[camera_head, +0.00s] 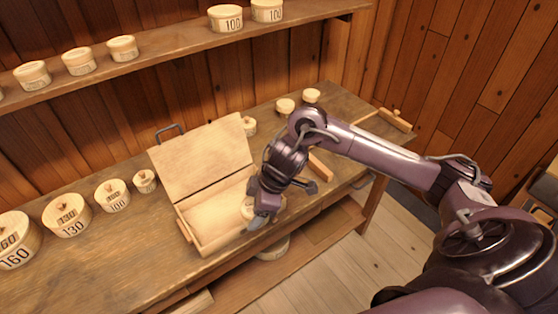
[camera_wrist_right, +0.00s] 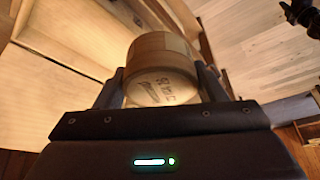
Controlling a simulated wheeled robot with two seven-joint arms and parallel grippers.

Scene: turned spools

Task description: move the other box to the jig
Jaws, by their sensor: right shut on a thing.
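My right gripper (camera_head: 258,216) is shut on a round pale wooden box (camera_head: 247,206), at the right end of the open wooden chest (camera_head: 210,240). In the right wrist view, the box (camera_wrist_right: 162,62) sits between the two fingers (camera_wrist_right: 163,88), with dark printed marks on the side facing the camera. My gripper and wrist hide much of the box in the head view. I cannot tell whether it touches the chest. I cannot tell which thing is the jig. My left gripper is not in view.
Round boxes marked 160 (camera_head: 16,243), 130 (camera_head: 68,217) and 100 (camera_head: 113,196) stand on the bench at left, beside a smaller one (camera_head: 145,181). The chest's raised lid (camera_head: 200,158) stands behind it. Several more boxes line the shelf (camera_head: 170,45). The bench front at left is clear.

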